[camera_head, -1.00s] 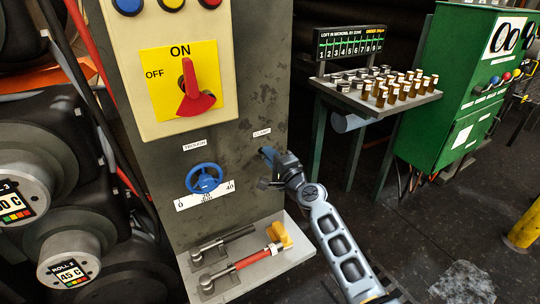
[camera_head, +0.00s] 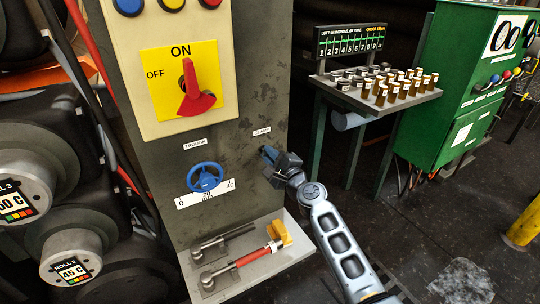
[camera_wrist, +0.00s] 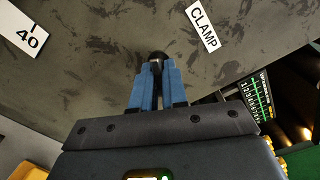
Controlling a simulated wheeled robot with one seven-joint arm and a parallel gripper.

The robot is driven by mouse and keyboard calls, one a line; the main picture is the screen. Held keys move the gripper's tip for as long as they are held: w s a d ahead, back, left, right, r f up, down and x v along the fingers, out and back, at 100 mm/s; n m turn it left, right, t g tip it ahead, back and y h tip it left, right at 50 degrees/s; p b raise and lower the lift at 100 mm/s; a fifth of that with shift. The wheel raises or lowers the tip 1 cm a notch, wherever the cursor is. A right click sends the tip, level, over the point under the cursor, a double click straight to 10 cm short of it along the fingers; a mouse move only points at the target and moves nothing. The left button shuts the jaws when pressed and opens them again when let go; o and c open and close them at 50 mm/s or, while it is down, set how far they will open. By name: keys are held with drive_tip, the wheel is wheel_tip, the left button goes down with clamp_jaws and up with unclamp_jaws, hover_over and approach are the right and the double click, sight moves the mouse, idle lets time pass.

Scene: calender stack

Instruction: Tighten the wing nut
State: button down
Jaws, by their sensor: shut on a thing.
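My gripper (camera_head: 268,153) reaches up to the grey panel just below the CLAMP label (camera_head: 262,132). In the wrist view its two blue fingers (camera_wrist: 157,75) are closed together around a dark part, which I take to be the wing nut (camera_wrist: 158,55). Only its dark rounded end shows beyond the fingertips, against the panel. The fingers hide its wings. In the head view the gripper covers the wing nut. The CLAMP label also shows in the wrist view (camera_wrist: 203,26), up and right of the fingertips.
A blue handwheel (camera_head: 205,177) over a scale is left of my gripper. Below, a shelf (camera_head: 290,262) holds tools, one with a red handle (camera_head: 252,258). A red switch (camera_head: 193,90) is above left. A rack of small bottles (camera_head: 390,88) stands to the right.

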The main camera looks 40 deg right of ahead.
drive_tip(key=shift+s+f, duration=0.1)
drive_tip(key=c, duration=1.2)
unclamp_jaws()
drive_tip(key=shift+c, duration=0.2)
drive_tip(key=v, duration=0.7)
drive_tip(key=shift+s, duration=0.4)
drive_tip(key=shift+a, duration=0.15)
